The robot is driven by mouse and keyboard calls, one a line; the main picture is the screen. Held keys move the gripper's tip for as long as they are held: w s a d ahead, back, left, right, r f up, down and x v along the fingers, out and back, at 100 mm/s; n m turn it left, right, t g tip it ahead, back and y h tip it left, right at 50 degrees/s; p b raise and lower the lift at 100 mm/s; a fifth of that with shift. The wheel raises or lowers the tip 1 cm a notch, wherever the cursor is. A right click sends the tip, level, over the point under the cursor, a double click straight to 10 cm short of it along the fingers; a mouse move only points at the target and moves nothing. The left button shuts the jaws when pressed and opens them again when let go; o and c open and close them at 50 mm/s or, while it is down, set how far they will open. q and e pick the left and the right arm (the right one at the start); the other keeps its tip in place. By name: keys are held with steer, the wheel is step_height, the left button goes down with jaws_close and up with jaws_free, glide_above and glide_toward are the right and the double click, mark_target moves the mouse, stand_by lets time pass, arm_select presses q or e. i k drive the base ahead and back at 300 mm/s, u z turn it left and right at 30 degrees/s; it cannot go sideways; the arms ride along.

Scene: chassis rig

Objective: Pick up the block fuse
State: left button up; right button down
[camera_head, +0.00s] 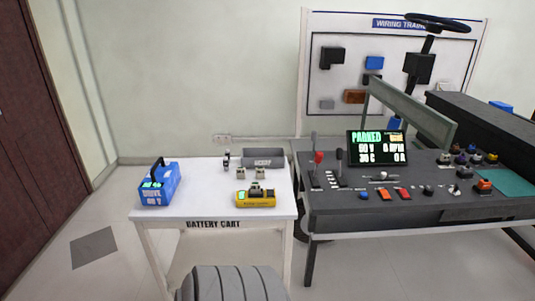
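I cannot tell for sure which item is the block fuse. Two small pale blocks, the left one (241,173) and the right one (261,173), stand on the white battery cart (175,218), in front of a grey tray (264,158). A yellow device (256,199) with a green display lies near the cart's front edge, with small parts at its top. A small dark and white upright item (226,159) stands left of the tray. Neither of my grippers shows in this view.
A dark console table (335,205) with a screen (377,148), levers and buttons stands right. A wiring board (340,85) is behind it. A grey ribbed round shape (230,284) is in front.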

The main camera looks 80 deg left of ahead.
mark_target(255, 187)
steer(key=u, duration=0.6)
steer(key=i, duration=0.7)
steer(key=u, duration=0.85)
